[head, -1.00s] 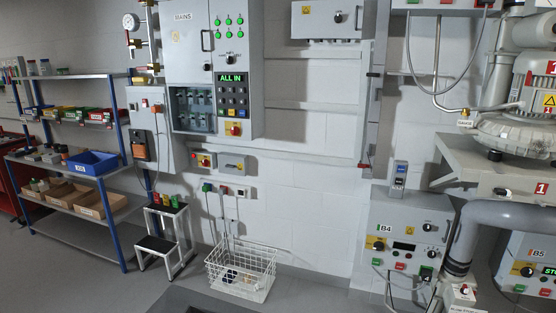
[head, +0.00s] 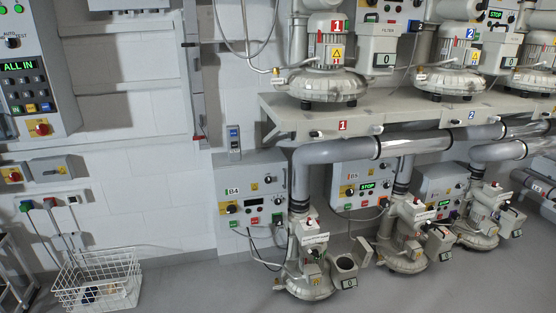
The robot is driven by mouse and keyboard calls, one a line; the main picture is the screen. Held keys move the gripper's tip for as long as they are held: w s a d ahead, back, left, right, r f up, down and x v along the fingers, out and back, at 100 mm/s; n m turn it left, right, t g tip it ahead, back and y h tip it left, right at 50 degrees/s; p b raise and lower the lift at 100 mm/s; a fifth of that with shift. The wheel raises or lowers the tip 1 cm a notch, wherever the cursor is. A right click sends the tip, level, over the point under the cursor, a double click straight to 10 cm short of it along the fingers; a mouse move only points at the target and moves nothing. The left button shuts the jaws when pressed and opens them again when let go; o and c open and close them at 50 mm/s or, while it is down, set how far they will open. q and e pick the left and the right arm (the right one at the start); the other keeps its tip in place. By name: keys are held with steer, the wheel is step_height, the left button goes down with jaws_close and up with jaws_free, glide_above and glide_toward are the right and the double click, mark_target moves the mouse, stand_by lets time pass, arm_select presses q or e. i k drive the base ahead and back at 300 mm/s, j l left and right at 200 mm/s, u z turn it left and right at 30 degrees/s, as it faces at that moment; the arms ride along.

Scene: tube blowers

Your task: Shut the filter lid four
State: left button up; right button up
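The blower under control box B4 (head: 252,197) stands on the floor at the lower middle of the head view. Beside it on the right is a small grey filter canister (head: 344,274) with a dark round open top and a plate reading 0. A pale tilted piece at its right edge looks like its lid (head: 362,251), swung up and away from the opening. I cannot read a number four on it. Neither of my grippers is in view.
More floor blowers (head: 404,250) stand to the right under grey pipes. A shelf (head: 290,127) carrying blowers 1 and 2 juts out above. A white wire basket (head: 98,282) stands at the left. The floor (head: 210,285) between basket and blower is clear.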

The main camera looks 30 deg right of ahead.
mark_target(363, 251)
steer(key=k+l, duration=0.1)
steer(key=l, duration=0.6)
steer(key=l+u, duration=0.1)
steer(key=l, duration=0.6)
steer(key=k+l, duration=0.15)
steer(key=l, duration=0.55)
steer(key=k+l, duration=0.1)
steer(key=l, duration=0.6)
steer(key=k+l+u, duration=0.1)
steer(key=l, duration=0.6)
steer(key=k+l, duration=0.15)
steer(key=l, duration=0.5)
steer(key=k+l+u, duration=0.1)
steer(key=l, duration=0.6)
steer(key=k+l, duration=0.2)
steer(key=l, duration=0.5)
